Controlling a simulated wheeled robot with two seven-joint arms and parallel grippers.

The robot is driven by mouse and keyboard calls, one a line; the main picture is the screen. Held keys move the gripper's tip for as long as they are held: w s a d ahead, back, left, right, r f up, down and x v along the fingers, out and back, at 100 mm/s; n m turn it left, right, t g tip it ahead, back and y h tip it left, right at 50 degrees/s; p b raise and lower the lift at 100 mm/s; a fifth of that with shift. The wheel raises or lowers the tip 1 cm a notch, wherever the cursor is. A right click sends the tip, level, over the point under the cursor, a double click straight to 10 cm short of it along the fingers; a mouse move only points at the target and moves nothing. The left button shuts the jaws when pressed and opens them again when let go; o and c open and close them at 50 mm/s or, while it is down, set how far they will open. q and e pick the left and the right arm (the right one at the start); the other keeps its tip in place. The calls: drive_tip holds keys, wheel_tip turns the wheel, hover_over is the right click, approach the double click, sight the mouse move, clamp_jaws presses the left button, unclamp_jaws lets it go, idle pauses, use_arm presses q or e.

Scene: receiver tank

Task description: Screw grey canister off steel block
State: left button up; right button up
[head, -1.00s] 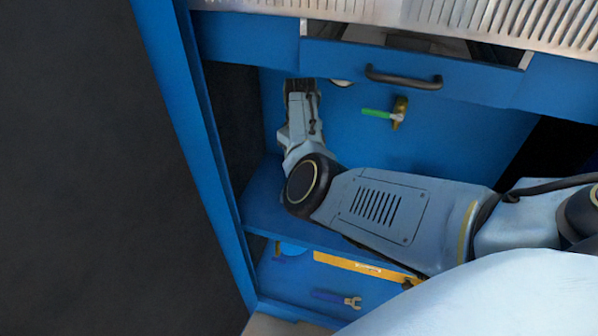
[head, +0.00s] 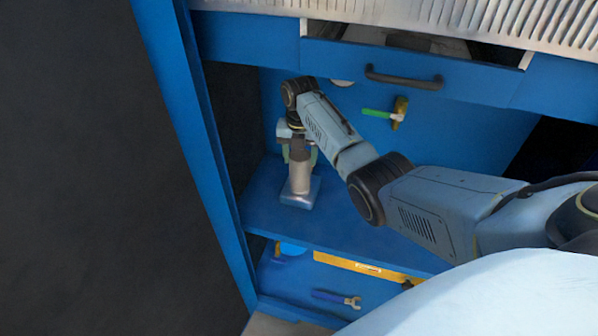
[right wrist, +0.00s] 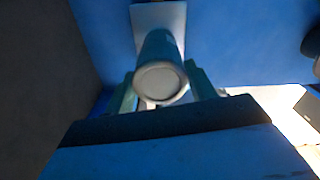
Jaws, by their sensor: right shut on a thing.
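The grey canister (head: 300,180) stands upright on the steel block (head: 299,197), which sits on the blue shelf. My right gripper (head: 299,156) comes down from above and is shut on the upper part of the canister. In the right wrist view the canister (right wrist: 160,80) shows end-on with its round grey end facing the camera, between the two greenish fingers. The pale steel block (right wrist: 160,20) lies beyond it. The join between canister and block is not clear. My left gripper is not in view.
The blue shelf (head: 258,215) has free room right of the block. A drawer with a dark handle (head: 404,77) is above. A green-handled valve (head: 386,113) is on the back panel. A blue wrench (head: 336,298) lies on the lower shelf. A cabinet post (head: 190,110) stands left.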

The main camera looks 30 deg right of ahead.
drive_tip(key=o, duration=1.7)
